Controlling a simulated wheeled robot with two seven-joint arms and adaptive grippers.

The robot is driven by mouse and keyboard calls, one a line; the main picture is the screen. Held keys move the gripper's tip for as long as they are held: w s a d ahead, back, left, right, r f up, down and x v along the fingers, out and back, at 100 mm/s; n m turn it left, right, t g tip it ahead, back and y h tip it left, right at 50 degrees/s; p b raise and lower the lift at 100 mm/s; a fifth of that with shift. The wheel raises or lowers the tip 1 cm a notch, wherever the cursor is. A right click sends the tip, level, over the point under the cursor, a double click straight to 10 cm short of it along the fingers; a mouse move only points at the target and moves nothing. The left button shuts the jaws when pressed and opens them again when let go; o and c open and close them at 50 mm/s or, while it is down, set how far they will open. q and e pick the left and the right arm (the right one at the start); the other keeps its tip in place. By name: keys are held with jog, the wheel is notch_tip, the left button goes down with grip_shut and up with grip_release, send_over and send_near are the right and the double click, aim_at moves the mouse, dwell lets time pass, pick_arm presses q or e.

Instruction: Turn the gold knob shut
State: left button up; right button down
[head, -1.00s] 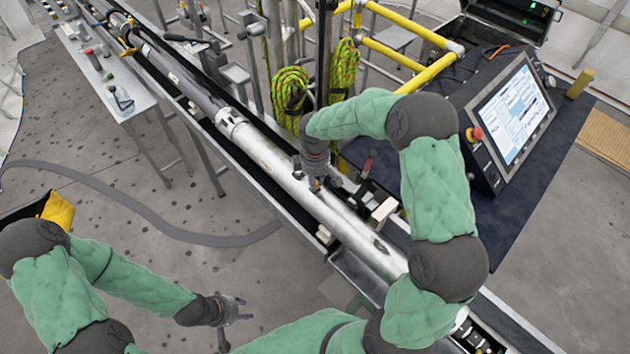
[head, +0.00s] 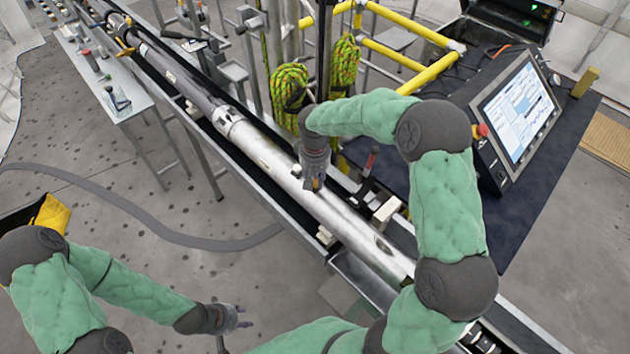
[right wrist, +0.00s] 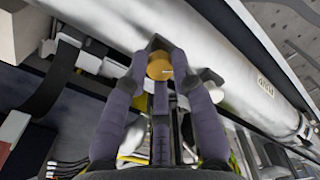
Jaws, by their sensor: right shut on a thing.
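The gold knob (right wrist: 159,68) shows in the right wrist view as a round face on the side of the long silver pipe (right wrist: 215,62). My right gripper (right wrist: 162,62) has its fingers around the knob and is shut on it. In the head view my right gripper (head: 315,186) points down at the silver pipe (head: 265,152), and its fingers hide most of the knob. My left gripper (head: 243,317) is open and empty, low over the floor, well away from the pipe.
A dark bench holds a control box with a screen (head: 517,108) at the right. Yellow rails (head: 398,65) and coiled green rope (head: 289,88) stand behind the pipe. A narrow metal table (head: 125,98) is at the upper left. The floor at left is mostly open.

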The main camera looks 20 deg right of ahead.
jog(key=m+b, duration=0.1)
jog(key=m, duration=0.2)
jog(key=shift+w+m, duration=0.1)
jog(key=shift+m, duration=0.2)
jog(key=shift+r+m+b, duration=0.1)
jog(key=shift+m+b, duration=0.4)
jog(key=shift+m, duration=1)
jog(key=c, duration=1)
grip_release()
jog(key=shift+c, duration=0.2)
notch_tip(320, 180, up, 12)
